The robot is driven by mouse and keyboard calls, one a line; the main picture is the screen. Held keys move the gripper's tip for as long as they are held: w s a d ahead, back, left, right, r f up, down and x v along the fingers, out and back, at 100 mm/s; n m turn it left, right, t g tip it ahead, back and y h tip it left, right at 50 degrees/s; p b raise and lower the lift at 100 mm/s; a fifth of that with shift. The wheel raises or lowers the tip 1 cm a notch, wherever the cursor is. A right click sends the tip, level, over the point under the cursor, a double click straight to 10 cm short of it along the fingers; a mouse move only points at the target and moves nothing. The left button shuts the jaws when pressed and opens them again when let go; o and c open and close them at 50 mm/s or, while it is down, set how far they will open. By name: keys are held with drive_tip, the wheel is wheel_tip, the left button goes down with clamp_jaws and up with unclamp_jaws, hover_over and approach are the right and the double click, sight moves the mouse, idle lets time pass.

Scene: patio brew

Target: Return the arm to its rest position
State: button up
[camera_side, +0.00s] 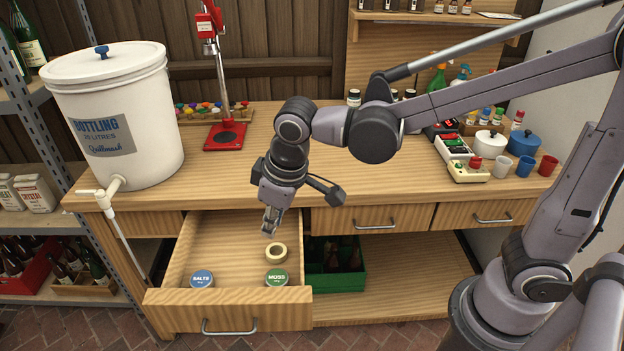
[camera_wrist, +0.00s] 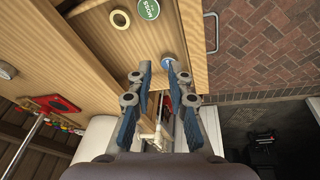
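My gripper (camera_side: 270,222) hangs fingers-down over the pulled-out drawer (camera_side: 228,296), a little above and behind the tape ring. In the wrist view its two blue-padded fingers (camera_wrist: 159,70) stand apart with nothing held between them. The drawer holds a pale tape ring (camera_side: 276,252), a blue-lidded SALTS tin (camera_side: 202,279) and a green-lidded MOSS tin (camera_side: 276,278). The wrist view also shows the tape ring (camera_wrist: 101,12), the MOSS tin (camera_wrist: 148,9) and, partly hidden behind a finger, the blue tin (camera_wrist: 167,61).
A white bottling bucket (camera_side: 115,130) with a tap stands at the bench's left. A red press stand (camera_side: 225,136) is at the back. Pots (camera_side: 521,142), cups and small boxes crowd the right. The middle of the bench top (camera_side: 345,185) is mostly clear.

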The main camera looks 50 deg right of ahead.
drive_tip(key=s+d+m+t, duration=0.2)
drive_tip(key=s+d, duration=0.2)
drive_tip(key=d, duration=0.4)
drive_tip(key=s+d+r+m+t, duration=0.1)
drive_tip(key=s+d+m+t, duration=0.1)
drive_tip(key=d, duration=0.6)
drive_tip(key=shift+s+r+m, duration=0.3)
drive_tip(key=shift+s+m, duration=0.3)
drive_tip(key=shift+s, duration=0.5)
